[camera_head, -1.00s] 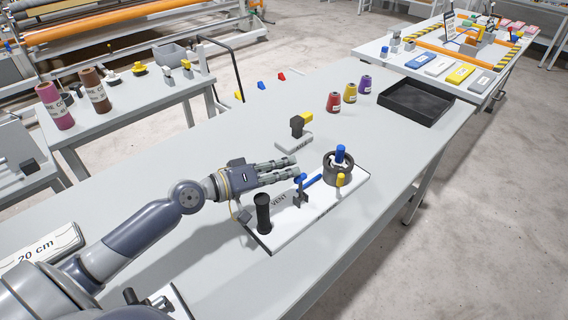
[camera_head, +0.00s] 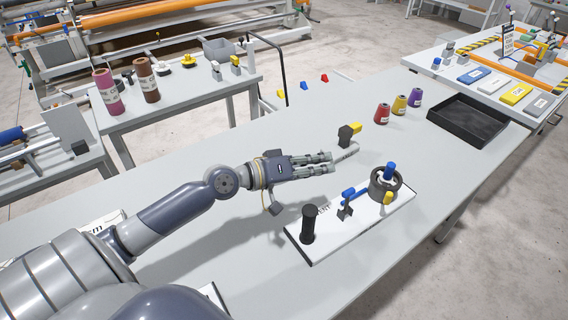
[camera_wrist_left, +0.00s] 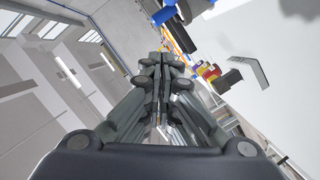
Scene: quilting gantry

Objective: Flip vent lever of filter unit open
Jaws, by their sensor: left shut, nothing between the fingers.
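The filter unit is a white board (camera_head: 328,246) on the long table, with a black upright cylinder (camera_head: 309,224) at its near left end. Its blue vent lever (camera_head: 354,192) sits on a dark bracket in the middle, lying low toward the black ring (camera_head: 399,186) with a blue post. My left gripper (camera_head: 332,162) is shut and empty, beyond the board's far edge and apart from the lever. Its closed fingers (camera_wrist_left: 163,62) fill the middle of the left wrist view. My right gripper is not in view.
A small dark-and-yellow fixture (camera_head: 345,136) stands just beyond my left fingertips. Red, gold and purple cones (camera_head: 399,105) and a black tray (camera_head: 468,122) stand farther right. The table between the board and the tray is clear.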

